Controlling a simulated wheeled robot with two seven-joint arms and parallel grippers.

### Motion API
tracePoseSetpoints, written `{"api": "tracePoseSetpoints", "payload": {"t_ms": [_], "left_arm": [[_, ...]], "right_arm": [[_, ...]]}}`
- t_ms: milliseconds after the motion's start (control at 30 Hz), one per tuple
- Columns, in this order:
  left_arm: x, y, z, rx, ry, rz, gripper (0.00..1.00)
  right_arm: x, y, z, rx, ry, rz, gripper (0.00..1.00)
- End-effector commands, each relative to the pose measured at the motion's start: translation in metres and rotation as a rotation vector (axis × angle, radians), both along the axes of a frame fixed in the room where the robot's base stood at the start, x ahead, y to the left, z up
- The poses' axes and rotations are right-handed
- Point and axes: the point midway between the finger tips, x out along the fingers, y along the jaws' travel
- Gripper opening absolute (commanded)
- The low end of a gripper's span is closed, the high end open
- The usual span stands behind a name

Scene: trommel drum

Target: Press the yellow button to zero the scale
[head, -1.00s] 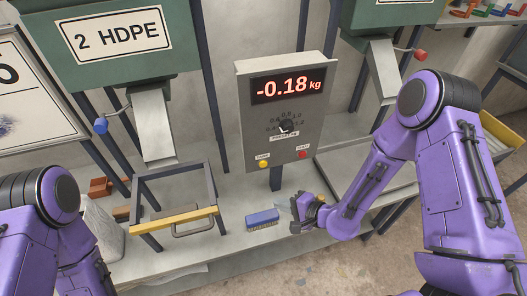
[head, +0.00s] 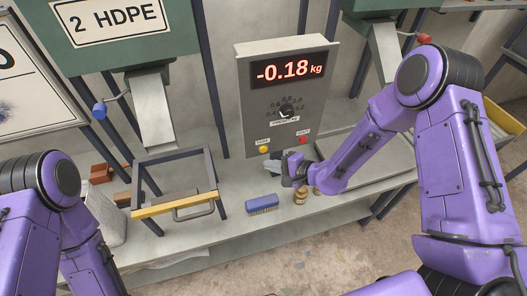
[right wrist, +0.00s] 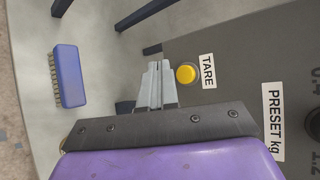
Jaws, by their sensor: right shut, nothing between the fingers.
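The scale's control box (head: 290,130) stands upright on the bench, and its red display (head: 289,71) reads -0.18 kg. The yellow button (head: 264,149) is at the lower left of its face, under the TARE label. In the right wrist view the yellow button (right wrist: 187,74) lies just right of my right fingertips, beside the TARE label (right wrist: 207,71). My right gripper (head: 288,172) is shut and empty, below and right of the button in the head view. It shows in the right wrist view too (right wrist: 158,84). I see no contact with the button. My left gripper is out of view.
A red button (head: 303,140) and a black dial (head: 286,110) are on the same box. A blue brush (head: 262,204) lies on the bench (head: 235,220) near the gripper, with small brass-coloured weights (head: 300,197) to its right. A frame with a yellow bar (head: 175,204) stands left.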

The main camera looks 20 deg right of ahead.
Motion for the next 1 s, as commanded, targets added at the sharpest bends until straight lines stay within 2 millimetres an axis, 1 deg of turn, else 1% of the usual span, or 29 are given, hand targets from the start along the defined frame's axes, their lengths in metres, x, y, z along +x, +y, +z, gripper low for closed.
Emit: {"api": "tracePoseSetpoints", "payload": {"t_ms": [100, 300, 1000], "left_arm": [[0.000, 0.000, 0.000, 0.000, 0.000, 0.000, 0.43], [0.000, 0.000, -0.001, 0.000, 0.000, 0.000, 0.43], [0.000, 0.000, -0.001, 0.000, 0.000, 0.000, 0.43]], "right_arm": [[0.014, 0.001, 0.000, -0.001, -0.001, 0.002, 0.00], [0.025, 0.001, 0.000, 0.000, 0.000, 0.000, 0.00], [0.026, 0.001, 0.000, 0.000, 0.000, 0.000, 0.00]]}}
